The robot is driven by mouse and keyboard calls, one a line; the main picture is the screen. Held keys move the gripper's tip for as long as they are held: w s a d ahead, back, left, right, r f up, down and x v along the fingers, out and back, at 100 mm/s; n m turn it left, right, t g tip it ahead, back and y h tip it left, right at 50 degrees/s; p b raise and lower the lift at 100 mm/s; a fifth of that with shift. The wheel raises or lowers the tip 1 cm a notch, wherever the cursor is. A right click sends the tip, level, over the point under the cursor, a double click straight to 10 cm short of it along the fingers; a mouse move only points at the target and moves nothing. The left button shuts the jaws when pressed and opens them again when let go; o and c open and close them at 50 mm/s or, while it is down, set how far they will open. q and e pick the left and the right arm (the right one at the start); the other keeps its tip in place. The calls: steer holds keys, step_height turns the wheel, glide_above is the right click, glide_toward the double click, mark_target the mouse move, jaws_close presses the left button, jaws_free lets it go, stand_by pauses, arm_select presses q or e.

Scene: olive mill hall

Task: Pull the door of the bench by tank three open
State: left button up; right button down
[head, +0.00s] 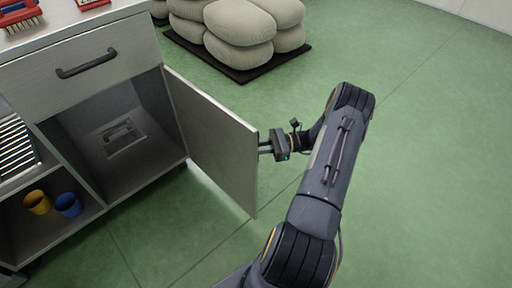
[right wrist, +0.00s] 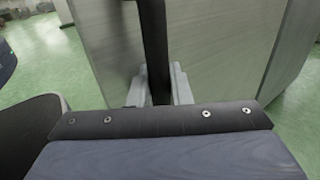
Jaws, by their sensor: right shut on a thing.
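The grey bench (head: 80,48) stands at the left of the head view. Its door (head: 215,145) is swung well out from the compartment, hinged at the compartment's right side. The compartment inside (head: 120,125) shows, with a pale panel on its back wall. My right gripper (head: 266,146) is at the outer face of the door near its free edge. In the right wrist view my right gripper (right wrist: 158,92) is shut on the dark upright door handle (right wrist: 153,40), with the door panel (right wrist: 215,50) behind it. My left gripper is not in view.
Above the compartment is a shut drawer with a black handle (head: 86,63). A yellow cup (head: 37,202) and a blue cup (head: 68,205) stand on the lower left shelf. Stuffed sacks (head: 240,30) lie on a dark mat (head: 245,75) behind the door. Green floor is clear at right.

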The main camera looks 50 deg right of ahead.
steer(key=c, duration=1.5)
jaws_free()
steer(key=shift+s+d, duration=0.1)
steer(key=shift+s, duration=0.15)
steer(key=shift+o, duration=0.6)
steer(key=shift+w, duration=0.1)
steer(key=v, duration=0.7)
steer(key=shift+s+d+p, duration=0.25)
steer(key=shift+d+p, duration=0.05)
steer(key=shift+p, duration=0.15)
